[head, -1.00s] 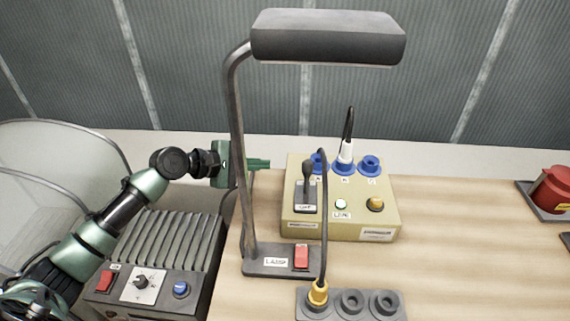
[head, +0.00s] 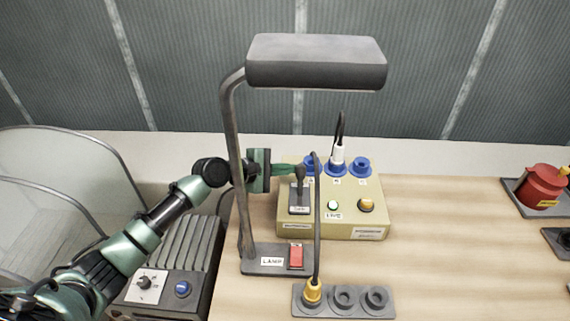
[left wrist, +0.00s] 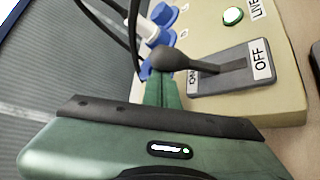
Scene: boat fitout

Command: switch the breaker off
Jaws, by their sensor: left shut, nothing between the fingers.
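The breaker is a dark lever with a round knob (head: 300,171) on a grey plate (head: 299,198) at the left of a yellow box (head: 340,232). In the left wrist view the plate's OFF label (left wrist: 262,59) is at the right and its ON label (left wrist: 193,80) at the left; the knob (left wrist: 172,59) leans to the ON side. My left gripper (head: 287,170) is shut and empty, its fingertips right at the knob. They also show in the left wrist view (left wrist: 163,92); I cannot tell whether they touch it. My right gripper is not in view.
A desk lamp (head: 316,60) stands in front of my left gripper, its post crossing the forearm. A cable (head: 317,230) rises from a socket strip (head: 310,311) past the box. A green-ringed LIVE light (left wrist: 232,16) is beside the lever. The table's right half is mostly clear.

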